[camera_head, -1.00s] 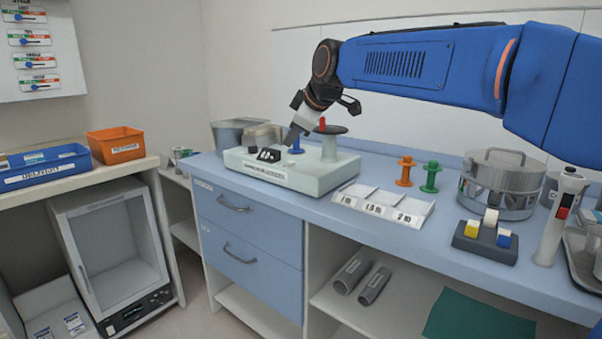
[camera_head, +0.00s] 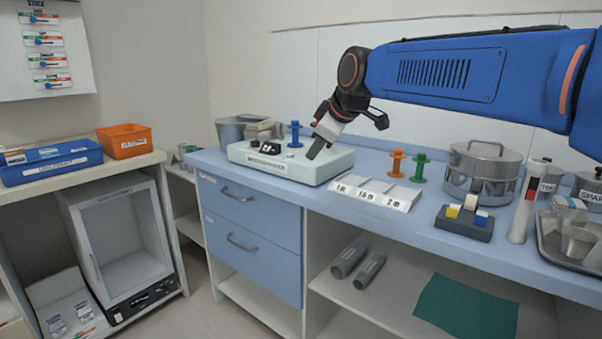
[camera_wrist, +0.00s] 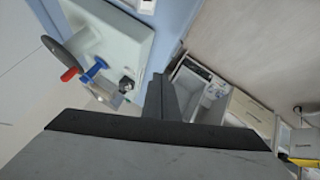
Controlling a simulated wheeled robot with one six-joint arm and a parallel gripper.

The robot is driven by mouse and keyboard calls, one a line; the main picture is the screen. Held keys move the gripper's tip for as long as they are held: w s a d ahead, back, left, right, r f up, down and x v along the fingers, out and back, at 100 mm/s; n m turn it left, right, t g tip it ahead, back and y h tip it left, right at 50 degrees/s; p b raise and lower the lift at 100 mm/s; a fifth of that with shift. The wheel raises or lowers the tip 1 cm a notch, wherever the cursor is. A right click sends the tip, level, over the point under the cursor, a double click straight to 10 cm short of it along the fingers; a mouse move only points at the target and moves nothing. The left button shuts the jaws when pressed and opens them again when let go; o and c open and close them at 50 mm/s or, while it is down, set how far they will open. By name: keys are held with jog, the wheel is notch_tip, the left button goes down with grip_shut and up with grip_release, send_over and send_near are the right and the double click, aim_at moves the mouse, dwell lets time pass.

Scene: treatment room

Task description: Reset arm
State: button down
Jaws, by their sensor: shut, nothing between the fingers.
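My gripper (camera_head: 316,148) is shut and empty at the end of my blue arm. In the head view it points down and to the left, in front of the right part of a pale green machine (camera_head: 262,167) on the blue counter. I cannot tell whether its tip touches the machine. In the wrist view the dark closed fingers (camera_wrist: 161,97) show near the middle. The machine (camera_wrist: 128,48) lies to their upper left there, with a grey disc, a red part and a blue spool (camera_wrist: 92,72) on it. The blue spool also stands behind the machine's top in the head view.
Right of the machine are a white sorting tray (camera_head: 375,193), an orange spool (camera_head: 396,163) and a green spool (camera_head: 419,168). A steel pot (camera_head: 480,170), a dark block holder (camera_head: 463,225) and a white cylinder (camera_head: 525,215) stand further right. Blue and orange bins (camera_head: 124,142) are at left.

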jog(key=s+d+f+m+g+h, duration=0.1)
jog(key=s+d+f+m, duration=0.3)
jog(key=s+d+f, duration=0.4)
jog(key=s+d+f+m+h, duration=0.1)
jog(key=s+d+f+m, duration=0.4)
jog(key=s+d+f, duration=0.4)
jog(key=s+d+f+m+g+h, duration=0.1)
jog(key=s+d+f+m, duration=0.3)
jog(key=s, duration=1.3)
jog(key=d+f+h, duration=0.1)
jog(key=d+f, duration=0.3)
jog(key=f, duration=0.2)
jog(key=shift+s+d+f+m+g, duration=0.15)
jog(key=shift+s+d+m+g, duration=0.1)
jog(key=shift+s+m+g, duration=0.1)
